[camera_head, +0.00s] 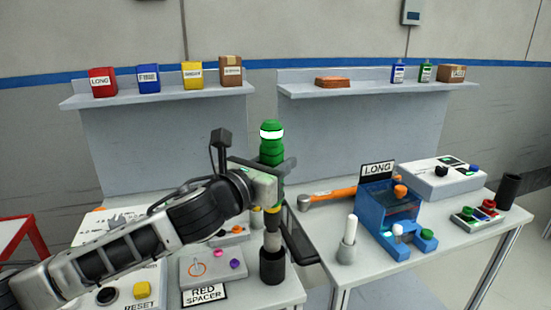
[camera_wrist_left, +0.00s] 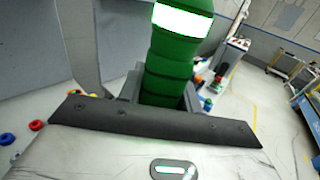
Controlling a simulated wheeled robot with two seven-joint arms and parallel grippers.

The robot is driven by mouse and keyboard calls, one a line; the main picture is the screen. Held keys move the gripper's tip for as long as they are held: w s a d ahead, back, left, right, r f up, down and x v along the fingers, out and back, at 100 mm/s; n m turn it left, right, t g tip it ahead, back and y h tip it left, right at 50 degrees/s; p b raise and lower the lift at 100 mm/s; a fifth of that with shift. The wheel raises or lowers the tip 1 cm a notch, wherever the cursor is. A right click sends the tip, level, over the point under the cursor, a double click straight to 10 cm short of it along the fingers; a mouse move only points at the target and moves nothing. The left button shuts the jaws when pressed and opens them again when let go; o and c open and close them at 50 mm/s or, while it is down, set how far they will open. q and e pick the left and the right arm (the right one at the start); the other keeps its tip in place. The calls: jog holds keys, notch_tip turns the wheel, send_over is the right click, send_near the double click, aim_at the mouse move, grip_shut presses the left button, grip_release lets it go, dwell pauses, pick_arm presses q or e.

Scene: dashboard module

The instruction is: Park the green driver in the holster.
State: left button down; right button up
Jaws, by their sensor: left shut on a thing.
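The green driver (camera_head: 271,150) has a ribbed green handle with a white band and stands roughly upright. My left gripper (camera_head: 270,176) is shut around its handle. The left wrist view also shows the green handle (camera_wrist_left: 170,75) between the jaws. Below the gripper, the driver's darker lower part points down at a black round cup (camera_head: 272,266), which looks like the holster, on the left table's front edge. The tip meets the cup's mouth in the picture; I cannot tell whether it is inside or just above. My right gripper is not in view.
A panel labelled RED SPACER (camera_head: 212,266) lies left of the cup. On the right table are a white peg in a grey holder (camera_head: 347,243), a blue LONG fixture (camera_head: 388,215), an orange-handled hammer (camera_head: 330,196) and another black cup (camera_head: 508,191). Shelves hold several small boxes.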

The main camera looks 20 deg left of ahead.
pick_arm(q)
jog(key=shift+f+b, duration=0.35)
jog(key=shift+f, duration=0.3)
jog(key=shift+f+b, duration=1.2)
jog(key=shift+f, duration=0.8)
jog(key=shift+f+b, duration=0.4)
jog(key=shift+f, duration=0.45)
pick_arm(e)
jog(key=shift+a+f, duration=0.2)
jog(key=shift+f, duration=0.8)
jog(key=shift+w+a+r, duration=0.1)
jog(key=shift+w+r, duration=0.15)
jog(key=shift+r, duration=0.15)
